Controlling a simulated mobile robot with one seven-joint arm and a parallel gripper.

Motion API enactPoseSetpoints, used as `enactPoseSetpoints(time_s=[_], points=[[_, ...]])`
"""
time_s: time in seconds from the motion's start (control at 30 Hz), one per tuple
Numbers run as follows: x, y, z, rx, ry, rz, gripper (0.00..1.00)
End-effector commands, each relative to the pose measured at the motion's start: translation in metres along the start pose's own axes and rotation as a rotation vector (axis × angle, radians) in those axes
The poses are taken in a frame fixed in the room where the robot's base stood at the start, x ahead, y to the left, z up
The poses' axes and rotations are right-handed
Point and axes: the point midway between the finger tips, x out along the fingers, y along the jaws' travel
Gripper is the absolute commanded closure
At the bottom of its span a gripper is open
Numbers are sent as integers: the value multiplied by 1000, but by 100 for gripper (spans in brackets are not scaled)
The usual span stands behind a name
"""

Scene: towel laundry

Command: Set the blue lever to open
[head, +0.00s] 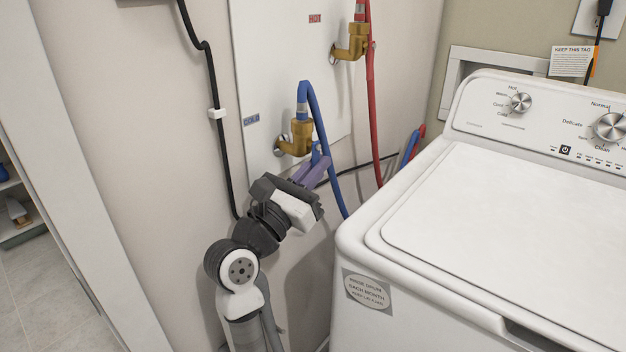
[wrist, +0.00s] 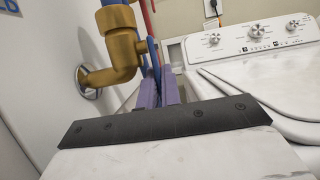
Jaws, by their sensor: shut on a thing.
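The blue lever (head: 316,152) sits on the brass cold-water valve (head: 298,140), beside the label marked COLD, and is partly hidden by my fingers. My gripper (head: 318,167) reaches up from below with its purple fingers closed on the lever. In the wrist view, the purple fingers (wrist: 158,92) meet around the lower part of the thin blue lever (wrist: 152,55), just right of the brass valve (wrist: 122,47). The exact contact between fingers and lever is small and partly hidden.
A blue hose (head: 322,125) hangs from the cold valve close to my gripper. The brass hot valve (head: 352,44) with its red hose (head: 370,90) is above right. The white washer (head: 470,210) stands close on the right. A black cable (head: 213,90) runs down the wall.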

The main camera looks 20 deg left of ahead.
Motion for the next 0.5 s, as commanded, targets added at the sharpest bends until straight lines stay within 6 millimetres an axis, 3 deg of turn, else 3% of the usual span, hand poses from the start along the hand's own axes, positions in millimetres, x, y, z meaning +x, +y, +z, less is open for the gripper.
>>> enactPoseSetpoints(time_s=[0.5], points=[[1,0,0,0,-36,0,100]])
